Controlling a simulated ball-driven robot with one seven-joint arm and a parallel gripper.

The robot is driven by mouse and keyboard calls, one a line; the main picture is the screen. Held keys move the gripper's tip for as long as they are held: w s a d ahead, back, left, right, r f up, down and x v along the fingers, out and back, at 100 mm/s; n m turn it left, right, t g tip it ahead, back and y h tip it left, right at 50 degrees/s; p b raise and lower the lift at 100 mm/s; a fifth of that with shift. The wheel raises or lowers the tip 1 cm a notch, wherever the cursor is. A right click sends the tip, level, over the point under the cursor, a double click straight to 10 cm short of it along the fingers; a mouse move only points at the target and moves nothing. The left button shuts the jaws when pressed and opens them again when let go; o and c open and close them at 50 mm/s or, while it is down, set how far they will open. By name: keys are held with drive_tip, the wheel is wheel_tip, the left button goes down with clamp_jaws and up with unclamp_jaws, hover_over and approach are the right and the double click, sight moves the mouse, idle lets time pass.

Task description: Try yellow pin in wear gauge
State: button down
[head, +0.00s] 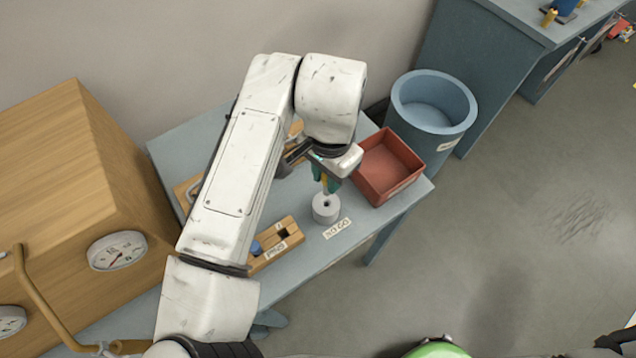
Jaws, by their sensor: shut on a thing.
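The wear gauge (325,212) is a short grey cylinder with a dark hole in its top. It stands on the blue-grey table beside a "NO GO" label (337,229). My gripper (327,183) has green fingertips and is shut on the yellow pin (324,186), of which only a small strip shows between the fingers. The fingers are just above the gauge. The hole still shows dark, and the pin appears to be over it, but the pin's lower end is too small to make out clearly.
A wooden rack (284,238) with a blue pin (255,247) lies left of the gauge, partly behind my arm. An empty-looking red tray (375,165) is close on the right. A blue bin (433,140) stands beyond the table (300,268). A wooden cabinet (60,170) with dials is at left.

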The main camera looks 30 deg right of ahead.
sight(326, 194)
idle(0.4)
drive_tip(key=shift+f+b, duration=1.6)
drive_tip(key=shift+f, duration=0.6)
drive_tip(key=shift+f+b, duration=0.3)
drive_tip(key=shift+f, duration=0.1)
drive_tip(key=shift+r, duration=0.2)
drive_tip(key=shift+r+p, duration=1.8)
drive_tip(key=shift+r, duration=0.15)
drive_tip(key=shift+f, duration=0.1)
drive_tip(key=shift+f+b, duration=1.3)
drive_tip(key=shift+f, duration=0.35)
drive_tip(key=shift+f, duration=0.25)
drive_tip(key=shift+r+p, duration=1.4)
drive_tip(key=shift+r, duration=0.6)
